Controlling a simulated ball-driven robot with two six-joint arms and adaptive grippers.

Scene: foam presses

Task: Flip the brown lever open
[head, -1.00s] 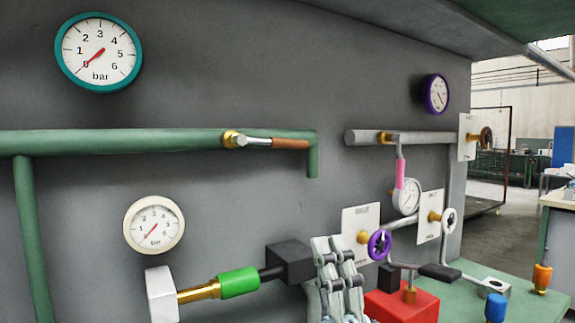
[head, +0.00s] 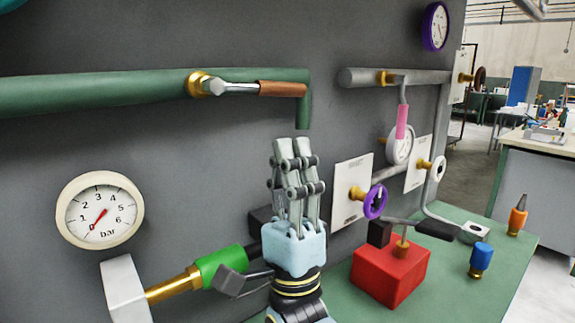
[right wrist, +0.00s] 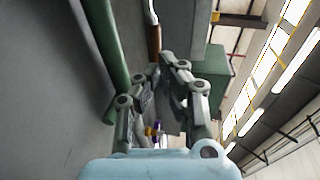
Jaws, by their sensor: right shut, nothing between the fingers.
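The brown lever (head: 282,88) lies level along the front of the green pipe (head: 100,92), its metal arm joined to a brass fitting (head: 200,84) on the left. In the right wrist view the brown handle (right wrist: 154,42) shows beyond the fingers, at the top middle. My right gripper (head: 292,146) is shut and empty, pointing up, with its fingertips a short way below the brown handle in the head picture. It appears apart from the lever. My left gripper is not in view.
A pink lever (head: 401,121) hangs from the grey pipe (head: 362,77) at the right. A purple handwheel (head: 375,201) and a red block (head: 390,273) stand right of my gripper. A green-gripped brass fitting (head: 222,264) is at lower left. The wall between gripper and green pipe is clear.

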